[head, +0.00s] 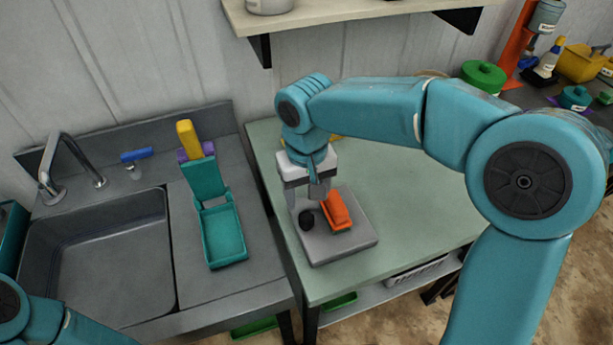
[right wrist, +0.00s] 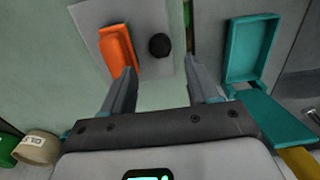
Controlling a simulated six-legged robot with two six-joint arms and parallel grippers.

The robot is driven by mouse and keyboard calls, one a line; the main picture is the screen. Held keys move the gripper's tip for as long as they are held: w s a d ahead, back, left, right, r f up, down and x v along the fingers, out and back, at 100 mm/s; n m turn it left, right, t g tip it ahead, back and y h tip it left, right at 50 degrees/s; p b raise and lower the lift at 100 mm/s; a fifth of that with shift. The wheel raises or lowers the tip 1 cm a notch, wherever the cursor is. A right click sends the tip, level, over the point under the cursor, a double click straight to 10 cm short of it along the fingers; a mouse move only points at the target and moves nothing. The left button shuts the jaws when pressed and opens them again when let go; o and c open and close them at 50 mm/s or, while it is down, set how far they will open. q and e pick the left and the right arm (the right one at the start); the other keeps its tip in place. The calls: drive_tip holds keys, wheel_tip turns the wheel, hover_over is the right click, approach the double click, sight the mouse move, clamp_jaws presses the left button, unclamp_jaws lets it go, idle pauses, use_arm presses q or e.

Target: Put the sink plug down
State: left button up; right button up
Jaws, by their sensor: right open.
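The black, round sink plug (head: 306,219) rests on a grey square plate (head: 342,251) on the green table, beside an orange block-like item (head: 337,210). In the right wrist view the plug (right wrist: 159,45) lies just beyond the fingertips, apart from the orange item (right wrist: 118,48). My right gripper (head: 308,196) is open and empty above the plate, close to the plug; its spread fingers also show in the right wrist view (right wrist: 161,70). My left gripper is out of view; only part of my left arm shows at the lower left.
A grey sink (head: 100,262) with a tap (head: 72,160) is at the left. A teal open container (head: 224,236) stands on its drainboard. A shelf (head: 330,12) hangs above the green table (head: 415,235). The table is clear right of the plate.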

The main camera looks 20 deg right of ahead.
wheel_tip(320, 180, up, 5)
drive_tip(key=shift+r, duration=0.1)
idle(0.4)
drive_tip(key=shift+s, duration=0.15)
